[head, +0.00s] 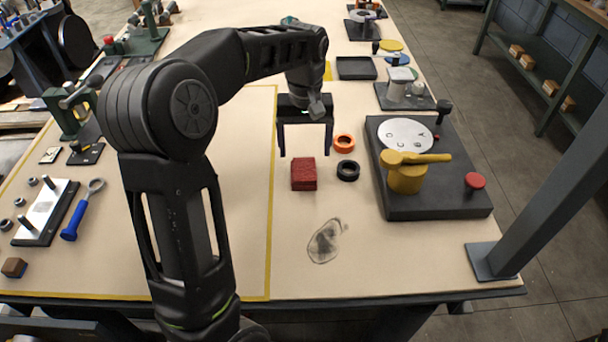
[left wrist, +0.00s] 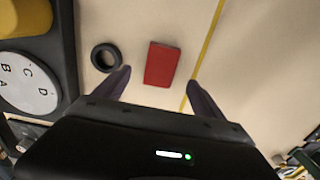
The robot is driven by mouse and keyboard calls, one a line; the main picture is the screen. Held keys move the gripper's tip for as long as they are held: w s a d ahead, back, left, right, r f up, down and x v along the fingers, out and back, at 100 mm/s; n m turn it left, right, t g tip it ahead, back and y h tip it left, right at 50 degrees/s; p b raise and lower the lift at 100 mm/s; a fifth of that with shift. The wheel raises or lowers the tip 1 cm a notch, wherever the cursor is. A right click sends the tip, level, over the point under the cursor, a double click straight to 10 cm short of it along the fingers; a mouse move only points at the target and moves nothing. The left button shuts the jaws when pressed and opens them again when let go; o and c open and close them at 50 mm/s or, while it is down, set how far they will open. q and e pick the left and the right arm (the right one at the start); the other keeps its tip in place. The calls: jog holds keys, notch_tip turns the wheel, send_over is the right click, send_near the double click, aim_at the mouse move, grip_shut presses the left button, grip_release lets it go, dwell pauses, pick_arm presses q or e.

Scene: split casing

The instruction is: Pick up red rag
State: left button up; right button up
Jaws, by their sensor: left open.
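The red rag (head: 304,174) is a small folded block lying on the tan bench top, just right of the yellow line. It also shows in the left wrist view (left wrist: 162,64), beyond and between the two fingertips. My left gripper (head: 304,153) is open and empty, with its fingers pointing down above and slightly behind the rag in the head view. The fingers do not appear to touch the rag. My right gripper is not in view.
An orange ring (head: 344,142) and a black ring (head: 348,170) lie just right of the rag. A dark plate (head: 430,204) with a lettered disc and a yellow handled part stands further right. The bench around the smudge is clear.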

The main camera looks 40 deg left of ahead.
aim_at(304, 168)
pick_arm(q)
jog(key=shift+r, duration=0.1)
jog(key=shift+f, duration=1.3)
jog(key=shift+a+f, duration=0.1)
jog(key=shift+f, duration=2.55)
jog(key=c, duration=1.5)
jog(key=shift+r, duration=0.2)
